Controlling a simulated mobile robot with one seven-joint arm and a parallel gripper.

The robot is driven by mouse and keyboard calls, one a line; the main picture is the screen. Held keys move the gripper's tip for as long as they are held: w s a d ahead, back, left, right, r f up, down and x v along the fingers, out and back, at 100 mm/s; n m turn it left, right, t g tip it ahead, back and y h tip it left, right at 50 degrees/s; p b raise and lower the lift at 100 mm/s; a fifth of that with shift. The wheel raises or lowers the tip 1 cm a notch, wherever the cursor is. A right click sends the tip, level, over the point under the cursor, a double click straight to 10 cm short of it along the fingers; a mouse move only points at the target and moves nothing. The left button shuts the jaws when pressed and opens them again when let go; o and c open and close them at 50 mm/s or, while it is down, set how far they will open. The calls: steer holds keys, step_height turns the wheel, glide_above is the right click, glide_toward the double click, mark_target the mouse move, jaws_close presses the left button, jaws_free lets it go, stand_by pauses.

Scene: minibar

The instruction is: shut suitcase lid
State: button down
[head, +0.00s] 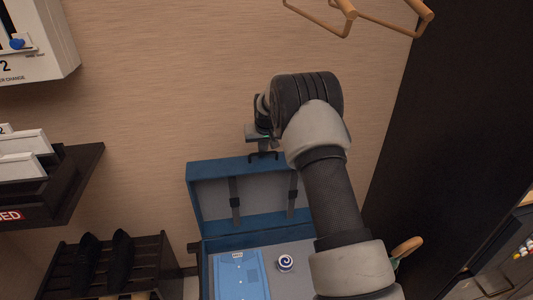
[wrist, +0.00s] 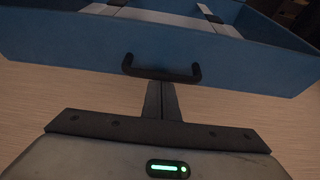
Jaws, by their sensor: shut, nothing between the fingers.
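The blue suitcase stands open in the head view, with its lid (head: 211,179) raised against the wall and its grey lining with two straps facing me. In the wrist view the lid's blue edge (wrist: 75,43) spans the top, with a dark handle (wrist: 160,71) at its middle. My gripper (head: 263,155) is at the lid's top edge, beside the handle. Its fingers (wrist: 161,88) are together and empty, with their tips close to the handle; I cannot tell whether they touch it. My arm hides the right part of the suitcase.
A folded blue shirt (head: 240,274) and a round blue-and-white item (head: 285,263) lie in the suitcase. A shoe rack (head: 105,262) stands at the left, below a dark shelf (head: 72,185). Wooden hangers (head: 340,14) hang above. A dark panel (head: 455,110) stands at the right.

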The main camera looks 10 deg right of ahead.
steer(key=shift+s+f+b, duration=0.7)
steer(key=shift+s+b, duration=0.45)
steer(key=shift+s, duration=4.4)
step_height(320, 180, up, 12)
steer(key=w+p, duration=0.1)
steer(key=p, duration=0.5)
steer(key=shift+w+r+p, duration=0.25)
steer(key=shift+w+p, duration=0.05)
steer(key=shift+w, duration=0.1)
steer(key=s+r, duration=1.8)
steer(key=s, duration=2.1)
steer(key=shift+r+t+p, duration=0.35)
steer(key=shift+r+t, duration=0.05)
